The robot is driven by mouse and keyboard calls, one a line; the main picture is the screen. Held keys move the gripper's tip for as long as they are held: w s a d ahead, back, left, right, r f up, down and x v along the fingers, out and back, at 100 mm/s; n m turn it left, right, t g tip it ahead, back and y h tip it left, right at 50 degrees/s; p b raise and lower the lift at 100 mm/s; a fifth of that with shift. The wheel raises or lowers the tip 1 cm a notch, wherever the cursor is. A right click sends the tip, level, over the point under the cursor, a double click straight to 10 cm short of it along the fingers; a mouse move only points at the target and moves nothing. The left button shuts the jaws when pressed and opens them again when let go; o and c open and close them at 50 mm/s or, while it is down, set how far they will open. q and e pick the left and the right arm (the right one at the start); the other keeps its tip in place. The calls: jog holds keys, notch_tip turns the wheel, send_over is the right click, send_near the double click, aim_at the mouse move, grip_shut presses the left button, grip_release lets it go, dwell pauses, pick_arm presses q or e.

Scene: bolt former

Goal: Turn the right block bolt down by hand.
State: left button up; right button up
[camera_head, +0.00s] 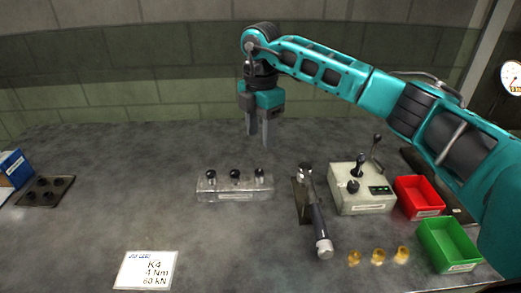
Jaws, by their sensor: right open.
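A pale, clear-looking block (235,195) lies in the middle of the bench with three black-headed bolts standing in a row along its top. The right block bolt (259,174) is upright at the block's right end. How deep it sits is too small to tell. My right gripper (258,138) hangs fingers down, above and apart from the block, near its right half in the picture. Its two fingers are apart with nothing between them. My left gripper is out of view.
A dark, silver-ended tool (318,220) lies right of the block. Beyond it are a control box (362,190) with levers, a red bin (419,196), a green bin (448,245) and three brass pieces (378,257). A card (146,270) lies in front.

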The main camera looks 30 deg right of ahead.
aim_at(259, 172)
jog(key=shift+r, duration=1.55)
jog(key=f+m+b, duration=0.2)
jog(key=f+m, duration=0.2)
jog(key=m, duration=0.8)
jog(key=f+m+b, duration=0.3)
jog(key=f+m, duration=0.1)
jog(key=m, duration=0.8)
jog(key=f+m+b, duration=0.3)
jog(key=f+m, duration=0.2)
jog(key=m, duration=0.7)
jog(key=shift+a+f, duration=0.1)
jog(key=shift+a, duration=0.15)
